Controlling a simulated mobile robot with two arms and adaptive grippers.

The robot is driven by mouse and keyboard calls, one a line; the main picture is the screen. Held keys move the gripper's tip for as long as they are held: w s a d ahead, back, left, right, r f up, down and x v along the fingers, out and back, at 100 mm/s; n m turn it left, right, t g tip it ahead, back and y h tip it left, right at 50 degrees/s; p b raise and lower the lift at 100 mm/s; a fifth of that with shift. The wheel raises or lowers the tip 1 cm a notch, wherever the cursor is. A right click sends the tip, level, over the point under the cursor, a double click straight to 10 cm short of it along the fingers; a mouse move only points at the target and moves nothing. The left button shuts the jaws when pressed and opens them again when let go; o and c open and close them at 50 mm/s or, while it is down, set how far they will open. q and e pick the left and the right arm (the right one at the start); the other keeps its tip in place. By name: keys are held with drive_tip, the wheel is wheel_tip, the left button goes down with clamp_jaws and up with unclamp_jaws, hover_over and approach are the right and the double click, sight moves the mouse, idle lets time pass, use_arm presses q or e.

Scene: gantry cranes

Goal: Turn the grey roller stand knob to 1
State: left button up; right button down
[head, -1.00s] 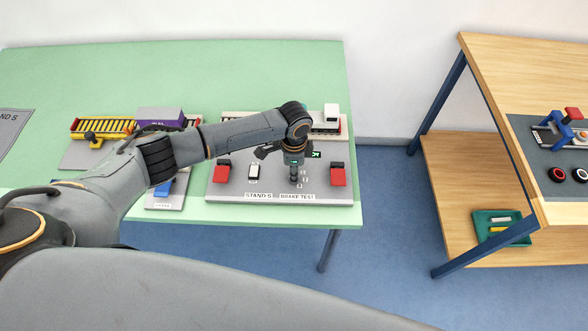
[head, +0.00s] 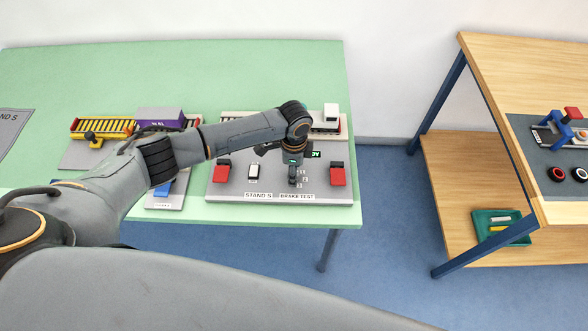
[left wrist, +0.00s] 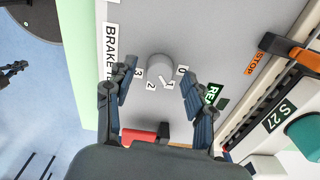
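The grey round knob (left wrist: 160,67) sits on a grey plate, with white labels 0, 1, 2 and 3 around its near side in the left wrist view. A pale mark on its near edge seems to face the 1 and 2 labels, but I cannot read it surely. My left gripper (left wrist: 158,70) is open, with one finger on each side of the knob and gaps visible. In the head view my left gripper (head: 293,176) points down over the brake test stand (head: 235,187) and hides the knob. My right gripper is not in view.
Red blocks (head: 338,175) and (head: 222,171) and a black-and-white switch (head: 254,172) stand on the plate. A small green-lit display (head: 314,154) is behind the gripper. A yellow roller track (head: 90,127) and purple wagon (head: 160,117) lie to the left.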

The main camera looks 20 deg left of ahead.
use_arm(q)
drive_tip(key=shift+r, duration=0.2)
wheel_tip(320, 180, up, 12)
drive_tip(key=shift+f, duration=0.2)
idle(0.6)
